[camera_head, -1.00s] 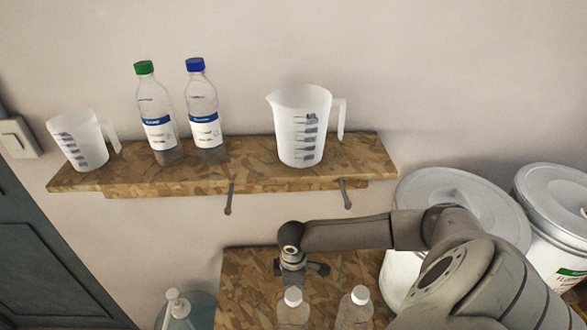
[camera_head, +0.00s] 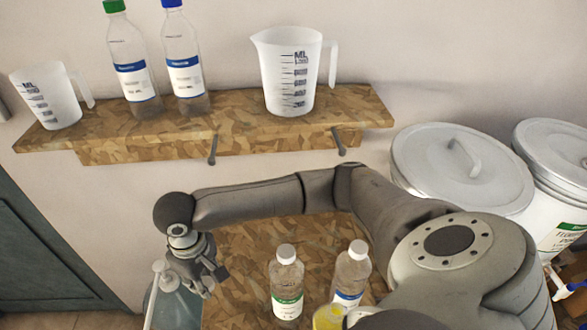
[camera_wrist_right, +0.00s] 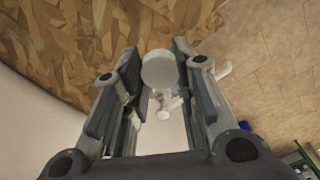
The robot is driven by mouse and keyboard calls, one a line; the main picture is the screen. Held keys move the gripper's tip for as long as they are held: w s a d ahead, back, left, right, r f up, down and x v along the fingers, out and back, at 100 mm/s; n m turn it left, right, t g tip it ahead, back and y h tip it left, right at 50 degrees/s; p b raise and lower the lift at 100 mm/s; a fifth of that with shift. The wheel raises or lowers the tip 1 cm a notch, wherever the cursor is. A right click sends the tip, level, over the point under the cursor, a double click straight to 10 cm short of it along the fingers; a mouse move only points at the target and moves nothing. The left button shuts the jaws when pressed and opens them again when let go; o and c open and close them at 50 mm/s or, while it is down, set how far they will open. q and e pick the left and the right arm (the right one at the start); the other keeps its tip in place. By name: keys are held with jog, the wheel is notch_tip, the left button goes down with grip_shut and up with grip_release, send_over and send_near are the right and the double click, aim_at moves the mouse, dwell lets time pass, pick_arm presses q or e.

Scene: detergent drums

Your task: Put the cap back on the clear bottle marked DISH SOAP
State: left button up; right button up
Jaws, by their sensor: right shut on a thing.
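My right gripper (camera_head: 211,277) is at the table's left edge, beside a pump dispenser. In the right wrist view its fingers (camera_wrist_right: 158,72) are closed on a round white cap (camera_wrist_right: 160,69). Two clear bottles with white caps stand on the wooden table: one with a green-banded label (camera_head: 286,287), one with a blue-banded label (camera_head: 350,272). The print on both is too small to read, so I cannot tell which bottle is marked DISH SOAP. A yellow item (camera_head: 328,318) shows partly at the bottom edge, mostly hidden. My left gripper is not in view.
The pump dispenser (camera_head: 163,283) stands left of the wooden table (camera_head: 240,240). The wall shelf (camera_head: 230,125) above holds two jugs and two bottles with green and blue caps. White lidded drums (camera_head: 462,165) stand at right. The table's back left is clear.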

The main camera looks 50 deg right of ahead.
pick_arm(q)
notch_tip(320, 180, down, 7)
jog(key=b, duration=0.5)
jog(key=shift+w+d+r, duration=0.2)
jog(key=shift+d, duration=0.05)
pick_arm(e)
jog(key=s+a+r+m, duration=0.3)
jog(key=s+a+r, duration=0.2)
jog(key=s+a, duration=0.1)
jog(key=shift+s+m, duration=0.15)
jog(key=shift+m, duration=0.25)
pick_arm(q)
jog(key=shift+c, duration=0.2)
